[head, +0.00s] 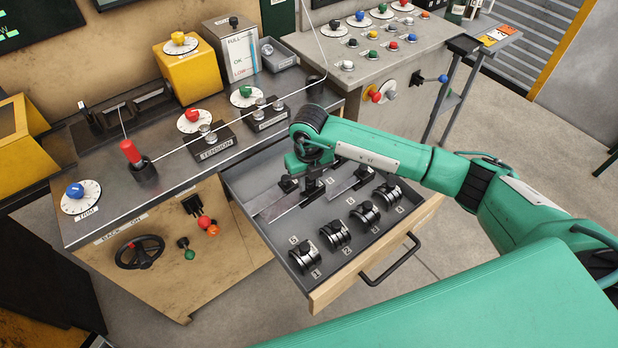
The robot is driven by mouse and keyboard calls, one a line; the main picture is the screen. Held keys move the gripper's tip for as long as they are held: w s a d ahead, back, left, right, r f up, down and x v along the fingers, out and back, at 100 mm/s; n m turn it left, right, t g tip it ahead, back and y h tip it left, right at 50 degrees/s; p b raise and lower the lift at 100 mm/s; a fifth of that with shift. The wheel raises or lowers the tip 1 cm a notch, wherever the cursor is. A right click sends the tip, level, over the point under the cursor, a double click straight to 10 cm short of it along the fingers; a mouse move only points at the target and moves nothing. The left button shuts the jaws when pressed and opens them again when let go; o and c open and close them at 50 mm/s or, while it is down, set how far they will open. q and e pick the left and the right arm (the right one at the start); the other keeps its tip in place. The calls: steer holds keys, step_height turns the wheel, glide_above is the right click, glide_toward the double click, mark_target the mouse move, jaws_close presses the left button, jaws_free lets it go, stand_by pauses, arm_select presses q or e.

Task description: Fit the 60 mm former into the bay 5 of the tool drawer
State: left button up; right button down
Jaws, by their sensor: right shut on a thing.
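The tool drawer (325,299) stands open below the bench top. My right gripper (311,190) points down inside its back part, shut on a dark-topped piece that I take as the 60 mm former; the jaws hide most of it, and no size marking is readable. I cannot tell whether it touches the drawer floor. A flat grey plate (279,207) lies left of the gripper, and another plate with a black grip (344,186) lies right of it. The number 5 label (293,240) is at the drawer's left, behind the row of black-and-silver cylinders. My left gripper is not in view.
Several black-and-silver cylinders, one at the front left (306,258), line the drawer's front. The drawer handle (391,260) sticks out. Bench top behind holds a red-handled lever (131,153), dials and a yellow box (188,72). Bare drawer floor shows at the left.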

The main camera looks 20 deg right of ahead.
mark_target(309, 193)
steer(key=shift+f+b, duration=1.8)
steer(key=shift+f, duration=1.1)
steer(key=shift+f+b, duration=0.7)
steer(key=shift+f, duration=0.2)
steer(key=shift+f+b, duration=1)
steer(key=shift+b, duration=0.1)
steer(key=c, duration=1.1)
jaws_free()
steer(key=shift+o, duration=0.2)
steer(key=shift+r+p, duration=2.4)
steer(key=shift+r, duration=1.6)
